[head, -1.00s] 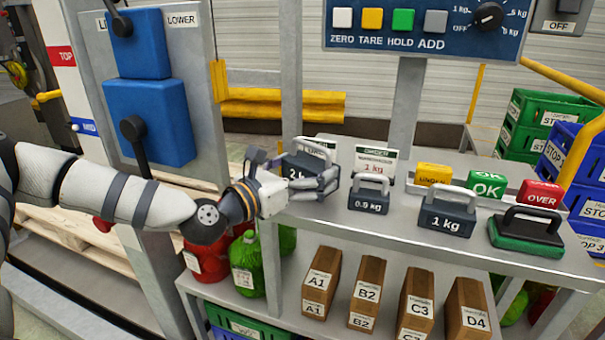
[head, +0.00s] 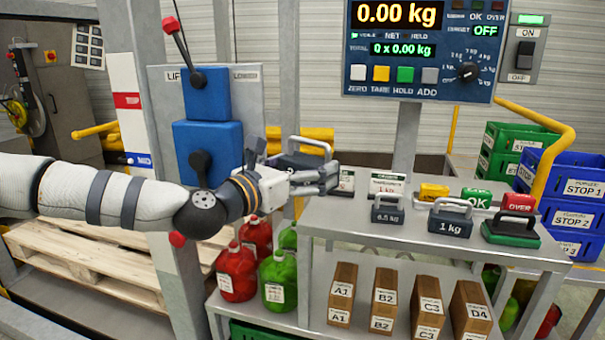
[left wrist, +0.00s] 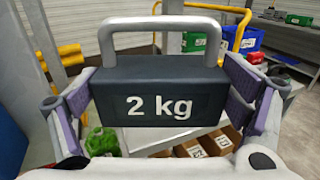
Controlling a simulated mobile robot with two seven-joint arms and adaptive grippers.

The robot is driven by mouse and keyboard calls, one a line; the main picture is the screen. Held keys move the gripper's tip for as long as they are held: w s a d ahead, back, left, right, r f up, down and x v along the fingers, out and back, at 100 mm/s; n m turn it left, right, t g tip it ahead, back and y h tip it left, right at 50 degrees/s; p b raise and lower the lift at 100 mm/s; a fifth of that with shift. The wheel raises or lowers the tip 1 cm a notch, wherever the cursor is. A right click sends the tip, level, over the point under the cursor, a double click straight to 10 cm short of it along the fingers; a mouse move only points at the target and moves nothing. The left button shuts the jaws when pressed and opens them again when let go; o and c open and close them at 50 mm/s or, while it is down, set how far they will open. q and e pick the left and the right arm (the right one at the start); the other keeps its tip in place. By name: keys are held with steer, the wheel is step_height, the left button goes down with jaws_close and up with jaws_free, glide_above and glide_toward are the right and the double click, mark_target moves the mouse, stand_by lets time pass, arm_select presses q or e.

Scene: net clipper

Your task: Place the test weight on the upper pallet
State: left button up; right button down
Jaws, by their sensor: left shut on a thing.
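The dark 2 kg test weight (head: 300,163) with its grey handle is in my left gripper (head: 318,180), above the left end of the metal bench. In the left wrist view the weight (left wrist: 160,97) is upright between the two finger pads, with its "2 kg" face towards the camera. The left gripper is shut on its body. A wooden pallet (head: 85,262) lies low at the left, behind my left arm; the arm and a post hide part of it. I cannot tell from this view how the pallets are stacked. My right gripper is not in view.
The bench (head: 350,228) carries a 0.5 kg weight (head: 387,210), a 1 kg weight (head: 451,220) and a green-based weight (head: 511,230). Boxes and red and green jugs stand below. A grey post (head: 160,130) and a lever panel (head: 208,150) stand between bench and pallet.

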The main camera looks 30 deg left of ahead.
arm_select(q)
steer(key=shift+s+r, duration=0.15)
steer(key=shift+r, duration=0.4)
steer(key=shift+d+f, duration=0.15)
steer(key=shift+f, duration=0.2)
steer(key=s+d+f+n+y, duration=0.1)
steer(key=s+d+f, duration=0.4)
steer(key=f, duration=0.3)
steer(key=s+d+f+n+y, duration=0.1)
steer(key=s+d+f+y, duration=0.1)
steer(key=s+d+f, duration=0.3)
steer(key=s+f, duration=0.3)
steer(key=shift+s+d, duration=0.15)
steer(key=shift+f, duration=0.1)
